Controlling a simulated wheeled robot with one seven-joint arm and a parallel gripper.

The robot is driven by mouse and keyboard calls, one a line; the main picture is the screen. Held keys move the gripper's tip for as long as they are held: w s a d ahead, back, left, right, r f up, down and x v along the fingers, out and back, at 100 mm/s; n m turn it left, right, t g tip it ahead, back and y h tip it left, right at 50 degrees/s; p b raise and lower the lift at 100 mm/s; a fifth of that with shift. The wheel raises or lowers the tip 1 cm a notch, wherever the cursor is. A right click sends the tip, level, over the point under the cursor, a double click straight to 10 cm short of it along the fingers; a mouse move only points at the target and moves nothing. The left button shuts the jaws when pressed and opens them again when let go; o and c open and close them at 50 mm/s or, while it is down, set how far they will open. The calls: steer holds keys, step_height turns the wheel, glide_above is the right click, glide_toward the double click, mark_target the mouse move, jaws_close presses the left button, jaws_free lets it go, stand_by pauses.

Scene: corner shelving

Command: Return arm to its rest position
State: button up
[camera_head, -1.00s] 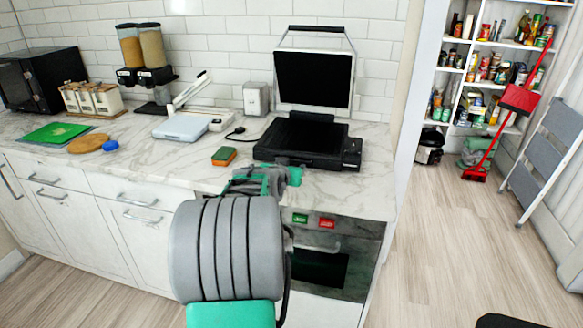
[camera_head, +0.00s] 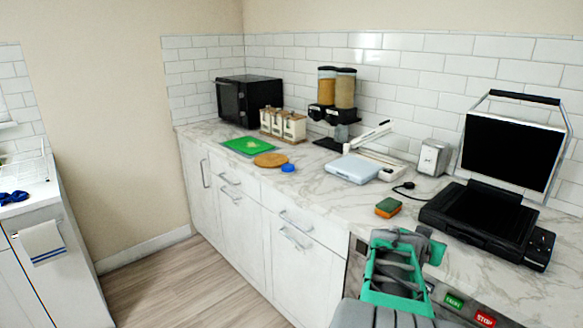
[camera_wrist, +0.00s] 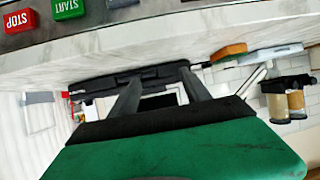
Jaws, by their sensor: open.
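My gripper (camera_head: 408,243) is green and grey and shows at the lower right of the head view, in front of the counter's front edge. It is open and nothing shows between its fingers. In the wrist view my gripper (camera_wrist: 160,82) shows two dark fingers set apart, with its green body across the bottom. The rest of my arm runs down out of the head view's bottom edge.
A black grill (camera_head: 480,222) with a raised lid stands on the counter (camera_head: 335,200), close beyond my gripper. A sponge (camera_head: 388,207) lies nearby. Green START (camera_head: 454,301) and red STOP (camera_head: 485,318) buttons sit below the counter edge. Wooden floor (camera_head: 170,285) at left is clear.

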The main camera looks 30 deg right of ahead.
steer(key=w+a+n+t+y+p, duration=0.15)
steer(key=w+a+n+y, duration=0.35)
steer(key=a, duration=0.9)
steer(key=w+a+n+t+y+p, duration=0.1)
steer(key=w+a+n+y+p, duration=0.15)
steer(key=w+a, duration=0.8)
steer(key=s+a+n+g+y+p, duration=0.1)
steer(key=s+a, duration=0.4)
steer(key=a, duration=0.8)
steer(key=s+a+n+g+y+p, duration=0.1)
steer(key=s+a+n, duration=0.5)
steer(key=a, duration=0.7)
steer(key=y+p, duration=0.1)
steer(key=y, duration=0.1)
steer(key=shift+s+f+g+y, duration=0.3)
steer(key=shift+f+g+y, duration=0.05)
steer(key=shift+n, duration=0.25)
